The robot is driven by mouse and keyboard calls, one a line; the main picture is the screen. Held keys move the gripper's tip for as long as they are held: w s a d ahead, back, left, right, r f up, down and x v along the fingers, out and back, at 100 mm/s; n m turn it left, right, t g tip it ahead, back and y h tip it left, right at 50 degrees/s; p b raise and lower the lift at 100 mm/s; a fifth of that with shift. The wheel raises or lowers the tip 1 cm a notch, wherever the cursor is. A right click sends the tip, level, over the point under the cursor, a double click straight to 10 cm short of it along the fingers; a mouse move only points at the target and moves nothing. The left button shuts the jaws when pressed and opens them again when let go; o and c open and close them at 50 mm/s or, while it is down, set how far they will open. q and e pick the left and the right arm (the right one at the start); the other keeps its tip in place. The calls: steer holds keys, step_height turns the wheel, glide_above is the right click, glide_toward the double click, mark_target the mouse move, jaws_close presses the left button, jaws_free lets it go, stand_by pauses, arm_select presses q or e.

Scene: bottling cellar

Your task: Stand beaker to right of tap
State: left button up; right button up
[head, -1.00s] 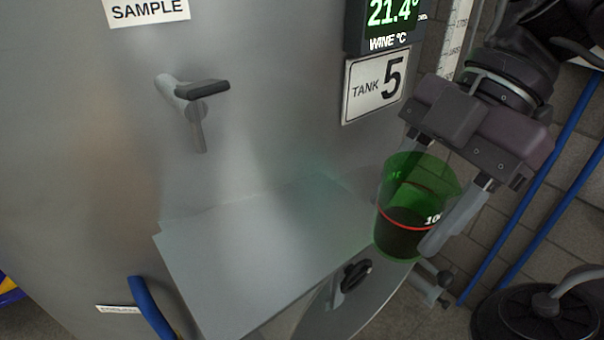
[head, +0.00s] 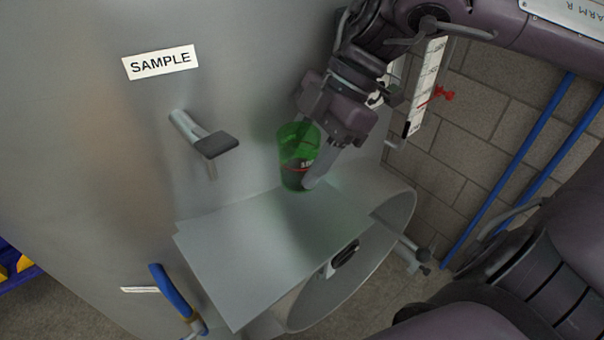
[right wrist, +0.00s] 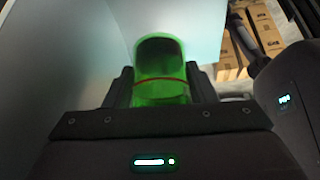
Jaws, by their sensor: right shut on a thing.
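The green see-through beaker (head: 295,166), with a red line around it and dark liquid inside, is between the fingers of my right gripper (head: 308,165). It is close to upright, at the back right of the grey shelf (head: 235,270); I cannot tell whether its base touches the shelf. The beaker also shows in the right wrist view (right wrist: 160,70), between the fingers. The tap (head: 205,142) with its grey lever is on the tank wall, left of the beaker and apart from it. My left gripper is not in view.
A SAMPLE sign (head: 160,62) is on the tank wall above the tap. A round hatch (head: 385,250) with a black knob is below the shelf. A blue-handled valve (head: 170,292) is at lower left. Blue pipes (head: 520,175) run along the brick wall. The shelf's front and left are clear.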

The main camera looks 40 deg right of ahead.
mark_target(303, 169)
steer(key=f, duration=0.3)
steer(key=shift+w, duration=0.2)
step_height(303, 169, down, 3)
steer(key=shift+s+f+p, duration=0.15)
steer(key=shift+p, duration=0.65)
steer(key=shift+f, duration=0.15)
steer(key=shift+w+f, duration=0.2)
steer(key=shift+w, duration=0.1)
steer(key=shift+f, duration=0.15)
steer(key=o, duration=1.1)
